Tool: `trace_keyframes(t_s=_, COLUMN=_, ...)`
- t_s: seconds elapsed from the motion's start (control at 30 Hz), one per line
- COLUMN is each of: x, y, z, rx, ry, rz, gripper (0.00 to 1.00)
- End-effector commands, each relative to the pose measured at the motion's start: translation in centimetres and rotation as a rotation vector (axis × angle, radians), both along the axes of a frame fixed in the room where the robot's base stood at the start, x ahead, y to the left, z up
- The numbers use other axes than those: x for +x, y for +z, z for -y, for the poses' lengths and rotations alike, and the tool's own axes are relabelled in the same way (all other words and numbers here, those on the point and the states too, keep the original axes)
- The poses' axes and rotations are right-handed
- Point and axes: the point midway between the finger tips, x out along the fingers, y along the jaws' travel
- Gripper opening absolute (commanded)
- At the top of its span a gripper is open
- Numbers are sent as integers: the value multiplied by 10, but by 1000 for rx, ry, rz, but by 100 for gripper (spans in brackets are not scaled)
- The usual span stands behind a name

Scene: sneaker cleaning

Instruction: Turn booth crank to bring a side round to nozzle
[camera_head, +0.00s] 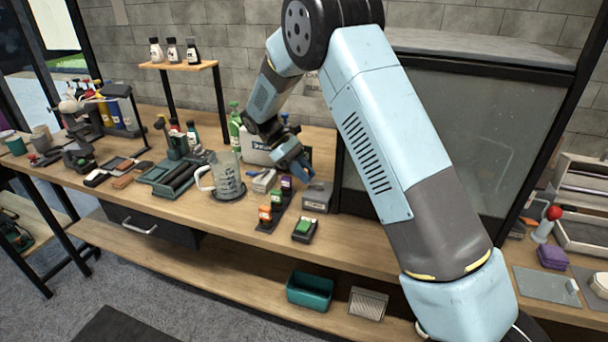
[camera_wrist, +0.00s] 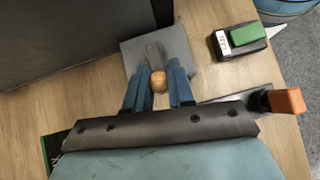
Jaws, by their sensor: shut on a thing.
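My gripper (camera_head: 300,172) reaches down to the bench just left of the booth, a dark cabinet with a glass front (camera_head: 450,130). In the wrist view my gripper (camera_wrist: 160,85) has its blue fingers shut on a round wooden crank knob (camera_wrist: 159,79). A grey crank arm (camera_wrist: 152,53) lies beyond the knob, over a grey crank base (camera_wrist: 182,42). The crank base also shows in the head view (camera_head: 318,198), below my fingers. The knob is hidden in the head view. I cannot make out a sneaker or the nozzle behind the glass.
A clear jug (camera_head: 227,172) is further left. My arm crosses in front of the booth. A red-knobbed lever (camera_head: 552,214) stands at the right.

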Motion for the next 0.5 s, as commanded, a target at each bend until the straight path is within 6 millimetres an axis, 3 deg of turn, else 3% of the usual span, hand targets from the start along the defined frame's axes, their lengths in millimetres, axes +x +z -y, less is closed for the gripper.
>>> trace_keyframes(t_s=0.5, x=3, y=0, z=3, rx=-2, ry=-48, rz=1, gripper=0)
